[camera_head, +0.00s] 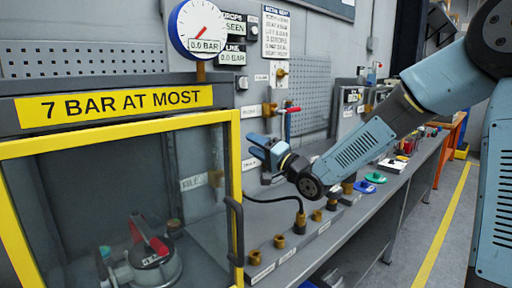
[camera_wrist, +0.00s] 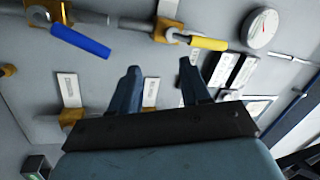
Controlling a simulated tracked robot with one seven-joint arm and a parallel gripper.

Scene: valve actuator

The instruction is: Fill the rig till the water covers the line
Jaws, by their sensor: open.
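My gripper (camera_head: 262,152) is raised in front of the back wall, right of the yellow-framed cabinet. In the wrist view my gripper (camera_wrist: 160,70) has its two fingers spread, with nothing between them. Beyond the fingers are a blue-handled valve (camera_wrist: 80,40) and a yellow-handled valve (camera_wrist: 207,43) on brass fittings along a pipe. The cabinet (camera_head: 236,170) holds a grey valve body (camera_head: 155,265) with a red handle (camera_head: 150,236), seen through its window. I can make out no water surface or fill line. The round gauge (camera_head: 197,28) reads 0.0 bar.
A sign (camera_head: 115,103) reads "7 BAR AT MOST". A red handle (camera_head: 288,125) stands on the wall near my gripper. A black hose (camera_head: 275,199) and several brass fittings (camera_head: 280,241) are on the bench. The floor aisle (camera_head: 425,215) at right is clear.

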